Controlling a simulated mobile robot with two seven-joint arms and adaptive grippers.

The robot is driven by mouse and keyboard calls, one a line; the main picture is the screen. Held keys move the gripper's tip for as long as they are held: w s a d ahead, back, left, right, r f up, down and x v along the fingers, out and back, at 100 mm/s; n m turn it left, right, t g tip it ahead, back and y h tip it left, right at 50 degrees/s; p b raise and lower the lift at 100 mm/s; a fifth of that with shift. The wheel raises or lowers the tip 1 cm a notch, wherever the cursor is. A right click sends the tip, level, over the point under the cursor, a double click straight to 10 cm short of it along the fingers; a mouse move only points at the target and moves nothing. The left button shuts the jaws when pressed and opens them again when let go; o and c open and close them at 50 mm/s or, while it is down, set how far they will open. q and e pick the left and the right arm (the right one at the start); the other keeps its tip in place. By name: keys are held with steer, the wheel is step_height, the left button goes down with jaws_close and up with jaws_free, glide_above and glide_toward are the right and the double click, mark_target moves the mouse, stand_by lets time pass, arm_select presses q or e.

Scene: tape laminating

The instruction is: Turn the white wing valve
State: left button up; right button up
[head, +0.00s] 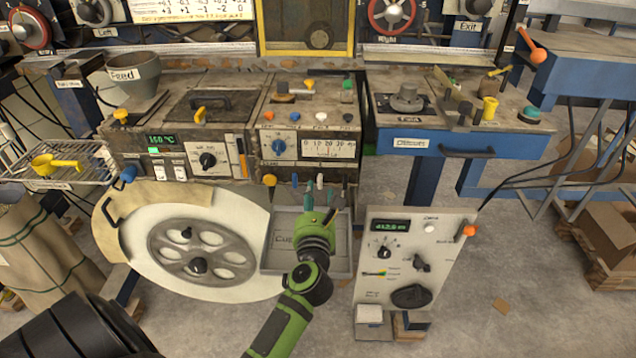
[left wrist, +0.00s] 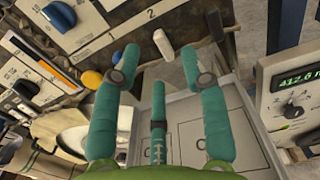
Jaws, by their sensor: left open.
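The white wing valve (head: 319,181) is in a row of coloured wing valves under the front edge of the middle panel. In the left wrist view the white valve (left wrist: 162,42) shows between and just beyond my fingertips. My left gripper (head: 319,194) points up at it from below. I cannot tell whether either finger touches the valve. My right gripper is not in view.
A yellow wing valve (head: 270,180) and a blue one (head: 295,180) are left of the white one. A grey tray (head: 283,262) lies below the gripper. A control box (head: 440,225) with a green display stands to the right, and a large round reel (head: 240,215) to the left.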

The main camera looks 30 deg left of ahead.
mark_target(320, 180)
arm_select(q)
steer(key=x, duration=0.5)
steer(key=shift+c, duration=0.4)
jaws_close()
